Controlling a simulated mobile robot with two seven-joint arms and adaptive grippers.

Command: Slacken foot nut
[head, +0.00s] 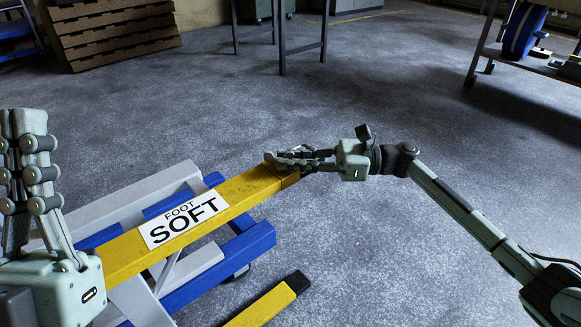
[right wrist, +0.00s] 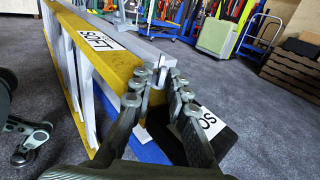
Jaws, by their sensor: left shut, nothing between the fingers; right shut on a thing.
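A yellow beam (head: 120,256) with a white label reading "FOOT SOFT" (head: 182,222) runs from lower left to the middle in the head view. My right gripper (head: 277,160) is at the beam's far end. In the right wrist view its fingers (right wrist: 154,78) close from both sides on a small grey metal piece (right wrist: 161,75) at the beam's end, which looks like the foot nut. The fingers hide most of it, so its shape is unclear. My left gripper (head: 25,117) is shut and empty, pointing up at the left edge, apart from the nut.
Blue and grey jack bars (head: 222,263) lie below the beam. A yellow bar with a black end (head: 268,303) is at the bottom. Open grey floor (head: 400,90) surrounds the right arm. A shelf trolley (head: 545,68) and brown slatted stack (head: 115,38) stand further back.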

